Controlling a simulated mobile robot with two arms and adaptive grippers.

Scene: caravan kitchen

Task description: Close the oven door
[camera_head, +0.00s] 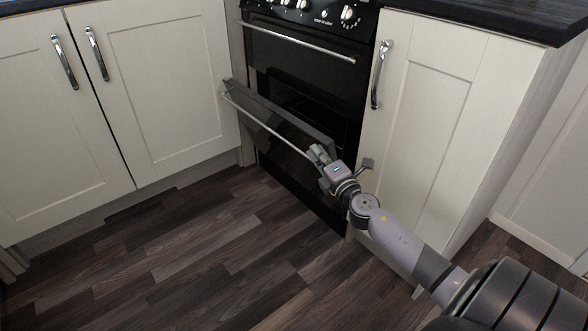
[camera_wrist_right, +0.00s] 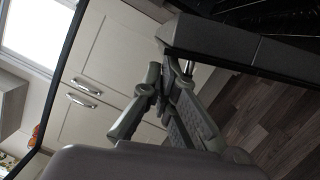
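The oven door (camera_head: 275,117) is a dark panel that stands part-way open, tilted out from the black oven (camera_head: 310,75). Its silver bar handle (camera_head: 262,126) runs along the outer face near the top edge. My right gripper (camera_head: 318,154) is at the door's right end, close to the handle's right end; I cannot tell whether it touches. In the right wrist view the fingers of this gripper (camera_wrist_right: 165,78) come together at the tips, with nothing clearly between them. The door's dark edge (camera_wrist_right: 215,42) shows just beyond them. My left gripper is not in view.
Cream cupboards with metal handles stand left (camera_head: 160,85) and right (camera_head: 425,110) of the oven. A closed upper oven door with its own bar (camera_head: 300,42) sits above, below the knobs. The wood floor (camera_head: 190,260) in front is clear.

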